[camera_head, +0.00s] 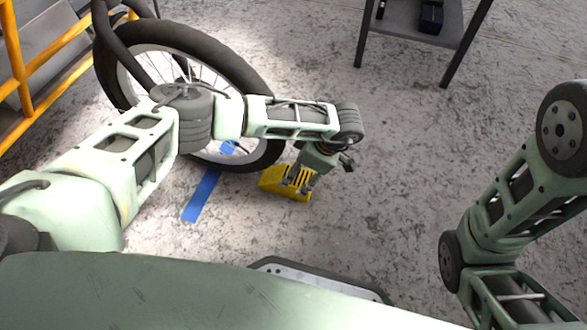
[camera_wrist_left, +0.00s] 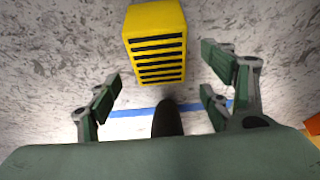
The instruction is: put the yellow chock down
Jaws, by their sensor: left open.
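The yellow chock (camera_head: 273,181) lies on the concrete floor, close to the bike wheel (camera_head: 262,85) on its right side. In the left wrist view the chock (camera_wrist_left: 155,20) shows its slotted black-and-yellow face. My left gripper (camera_head: 301,178) is low over the chock in the head view, and its fingers hide part of it. In the left wrist view the fingers of the left gripper (camera_wrist_left: 160,80) are spread wide, with clear space between each finger and the chock. My right gripper is out of view; only the right arm shows.
A strip of blue tape (camera_head: 201,196) runs on the floor under the wheel; it also shows in the left wrist view (camera_wrist_left: 135,112). A yellow rail (camera_head: 40,62) stands at the left. A dark table (camera_head: 415,30) stands at the top. Floor right of the chock is clear.

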